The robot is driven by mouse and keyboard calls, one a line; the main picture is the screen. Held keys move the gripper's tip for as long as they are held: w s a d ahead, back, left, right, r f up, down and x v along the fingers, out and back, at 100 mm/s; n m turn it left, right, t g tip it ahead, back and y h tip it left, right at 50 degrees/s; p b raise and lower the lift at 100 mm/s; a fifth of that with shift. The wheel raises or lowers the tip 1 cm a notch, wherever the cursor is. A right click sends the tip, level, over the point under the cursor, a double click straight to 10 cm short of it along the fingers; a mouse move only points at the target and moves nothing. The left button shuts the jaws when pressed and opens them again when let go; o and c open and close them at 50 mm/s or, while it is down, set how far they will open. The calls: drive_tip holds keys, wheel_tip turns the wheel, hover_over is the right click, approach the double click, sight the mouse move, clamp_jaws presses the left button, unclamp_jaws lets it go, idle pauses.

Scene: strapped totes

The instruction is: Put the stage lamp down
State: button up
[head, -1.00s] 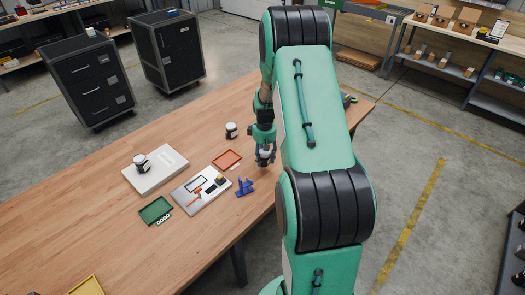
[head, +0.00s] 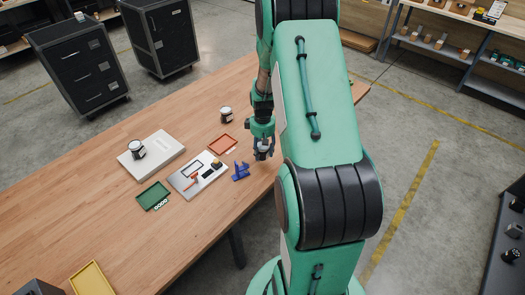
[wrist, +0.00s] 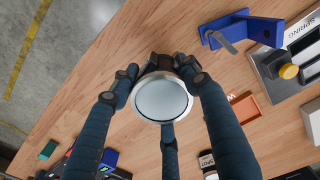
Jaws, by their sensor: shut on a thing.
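The stage lamp shows in the wrist view as a round pale lens with a silver rim (wrist: 162,98) and a dark body behind it. My gripper (wrist: 160,82) is shut on it, with dark blue fingers around its sides. In the head view my gripper (head: 264,147) is over the right part of the wooden table (head: 110,215), near the table's edge. The lamp (head: 262,155) hangs from its fingers. I cannot tell whether it touches the table top.
A blue bracket (head: 241,172) stands left of my gripper. A similar item (head: 227,115) stands alone.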

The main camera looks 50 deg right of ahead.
drive_tip(key=shift+w+a+r, duration=0.1)
drive_tip(key=shift+w, duration=0.05)
idle(0.4)
drive_tip(key=shift+m, duration=0.7)
drive_tip(key=w+a+p, duration=0.1)
drive_tip(key=w+a, duration=0.3)
drive_tip(key=w+a+r+p, duration=0.1)
drive_tip(key=w+a, duration=0.3)
drive_tip(key=a, duration=0.1)
drive_tip(key=w+a+r+p, duration=0.1)
drive_tip(key=w+a+p, duration=0.1)
drive_tip(key=w+a, duration=0.2)
drive_tip(key=shift+w+a+r, duration=0.1)
drive_tip(key=shift+w+a, duration=0.1)
drive_tip(key=shift+w, duration=0.3)
drive_tip(key=w+a+p, duration=0.1)
drive_tip(key=w+a, duration=0.3)
drive_tip(key=a, duration=0.4)
drive_tip(key=w+a+m+p, duration=0.1)
drive_tip(key=w+a, duration=0.3)
drive_tip(key=a, duration=0.4)
drive_tip(key=shift+r+p, duration=0.45)
drive_tip(key=shift+p, duration=0.1)
drive_tip(key=shift+w+a, duration=0.1)
drive_tip(key=shift+w, duration=0.05)
drive_tip(key=p, duration=0.1)
hover_over(164, 153)
drive_tip(key=shift+f, duration=0.7)
drive_tip(key=shift+f, duration=0.1)
drive_tip(key=shift+f, duration=1.7)
